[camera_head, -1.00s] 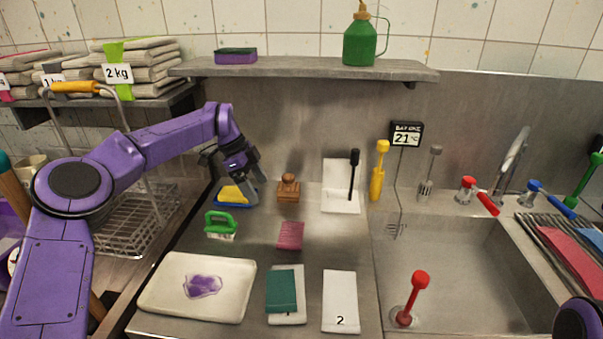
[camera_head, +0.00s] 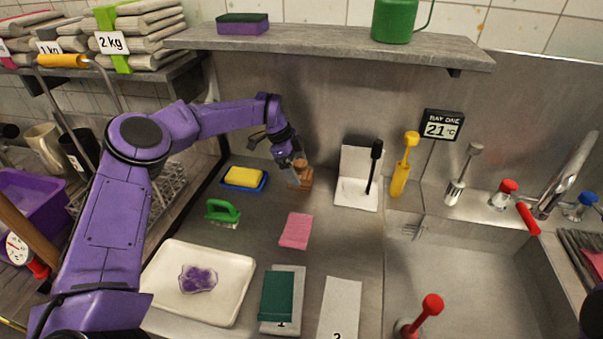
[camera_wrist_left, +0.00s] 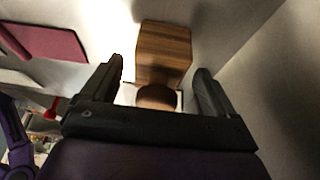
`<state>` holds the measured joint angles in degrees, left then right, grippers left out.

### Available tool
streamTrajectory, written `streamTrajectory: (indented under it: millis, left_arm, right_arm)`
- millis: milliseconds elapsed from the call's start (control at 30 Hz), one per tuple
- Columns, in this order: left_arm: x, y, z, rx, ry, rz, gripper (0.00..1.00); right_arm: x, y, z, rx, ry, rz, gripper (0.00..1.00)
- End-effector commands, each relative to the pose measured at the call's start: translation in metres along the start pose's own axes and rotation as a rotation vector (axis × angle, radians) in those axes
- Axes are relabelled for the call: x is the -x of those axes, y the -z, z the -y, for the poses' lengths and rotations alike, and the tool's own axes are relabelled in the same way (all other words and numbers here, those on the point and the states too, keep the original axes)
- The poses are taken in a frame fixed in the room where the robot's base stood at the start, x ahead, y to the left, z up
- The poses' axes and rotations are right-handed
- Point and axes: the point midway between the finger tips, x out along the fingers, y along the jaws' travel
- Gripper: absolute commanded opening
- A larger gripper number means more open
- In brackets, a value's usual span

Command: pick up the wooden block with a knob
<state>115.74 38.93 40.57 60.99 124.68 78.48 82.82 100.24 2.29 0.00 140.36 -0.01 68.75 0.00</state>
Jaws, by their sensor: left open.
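The wooden block with a knob (camera_head: 304,176) stands on the steel counter near the back wall, partly hidden behind my left gripper (camera_head: 291,165) in the head view. In the left wrist view, its striped wooden body (camera_wrist_left: 164,50) lies ahead of the fingers, and its round brown knob (camera_wrist_left: 156,96) is between the two fingers of my left gripper (camera_wrist_left: 160,85). The fingers are open, with a gap visible on both sides of the knob. My right gripper does not show.
A yellow sponge in a blue dish (camera_head: 243,178) and a green-handled brush (camera_head: 222,212) are left of the block. A white stand with a black tool (camera_head: 358,178) is to the right. The shelf (camera_head: 330,41) hangs above.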

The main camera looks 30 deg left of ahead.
Motion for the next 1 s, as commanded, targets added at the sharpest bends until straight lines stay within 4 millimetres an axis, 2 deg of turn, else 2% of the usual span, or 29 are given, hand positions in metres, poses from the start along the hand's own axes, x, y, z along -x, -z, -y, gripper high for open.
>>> streamTrajectory:
  millis: [33, 100, 200, 400, 467, 500, 600, 867, 1000]
  left_arm:
    - [-0.004, 0.001, -0.001, 0.001, -0.005, 0.001, 0.88]
    - [-0.017, 0.001, 0.0, 0.001, -0.003, 0.001, 0.88]
    - [-0.026, 0.0, 0.0, 0.0, 0.0, -0.001, 0.88]
    - [-0.028, 0.0, 0.0, 0.0, 0.001, -0.001, 0.88]
    - [-0.028, 0.0, 0.0, -0.001, 0.001, -0.001, 0.69]
    - [-0.028, 0.0, 0.0, -0.001, 0.001, -0.001, 0.56]
    - [-0.028, 0.0, 0.0, -0.001, 0.0, -0.001, 0.28]
    - [-0.027, 0.001, 0.001, -0.001, 0.001, -0.001, 0.28]
    - [-0.018, 0.005, 0.001, -0.002, 0.002, -0.003, 0.28]
  right_arm:
    - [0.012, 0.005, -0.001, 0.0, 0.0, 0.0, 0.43]
    - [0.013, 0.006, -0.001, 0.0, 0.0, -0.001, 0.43]
    - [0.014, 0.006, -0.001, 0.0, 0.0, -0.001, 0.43]
    - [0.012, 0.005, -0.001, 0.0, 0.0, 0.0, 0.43]
    - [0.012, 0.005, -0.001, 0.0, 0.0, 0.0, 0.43]
    - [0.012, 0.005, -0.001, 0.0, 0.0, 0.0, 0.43]
    - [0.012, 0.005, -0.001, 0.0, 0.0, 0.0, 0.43]
    - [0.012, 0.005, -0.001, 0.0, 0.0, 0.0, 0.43]
    - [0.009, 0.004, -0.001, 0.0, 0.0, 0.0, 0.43]
